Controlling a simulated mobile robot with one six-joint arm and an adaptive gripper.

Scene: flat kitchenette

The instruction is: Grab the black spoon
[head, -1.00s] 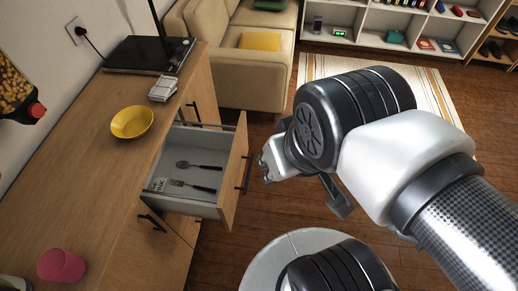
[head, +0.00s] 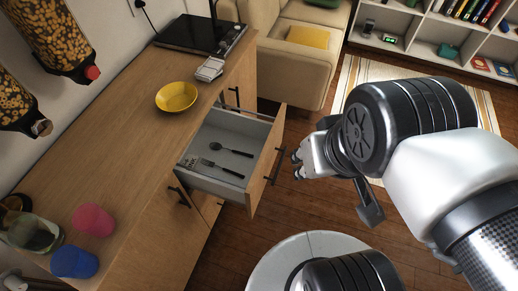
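The black spoon (head: 231,150) lies in the open drawer (head: 265,155), towards its back, with its bowl to the left. A dark fork (head: 222,170) lies in front of it, roughly parallel. My gripper (head: 297,165) is just outside the drawer, to the right of its front panel and near the handle (head: 279,165). The gripper is seen small and partly from the side; no object shows in it. Its fingers look apart.
Cereal dispensers (head: 48,35) hang at left. A sofa (head: 275,60) stands behind; wooden floor (head: 225,235) is clear beside the drawer.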

